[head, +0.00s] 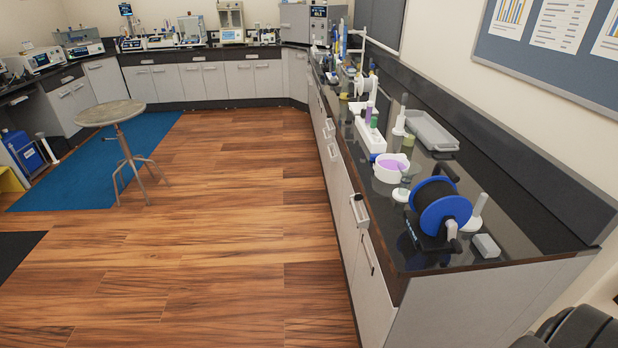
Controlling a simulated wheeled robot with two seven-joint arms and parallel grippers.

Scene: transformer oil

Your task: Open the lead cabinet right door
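A long grey cabinet run with a dark countertop (507,240) stands along the right wall. Its fronts face left, toward the open floor, and I see them at a steep angle. The nearest grey front (372,300) looks shut. A thin bar handle (366,255) is on it, and a pale handle (359,211) is a little farther along. I cannot tell from any label which one is the lead cabinet or its right door. Neither of my grippers is in view.
A blue and black cable reel (444,209), a white bowl (390,168) and a grey tray (432,131) are on the counter. A round stool (111,113) stands at the left on a blue mat (70,175). The wooden floor (215,200) before the fronts is clear.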

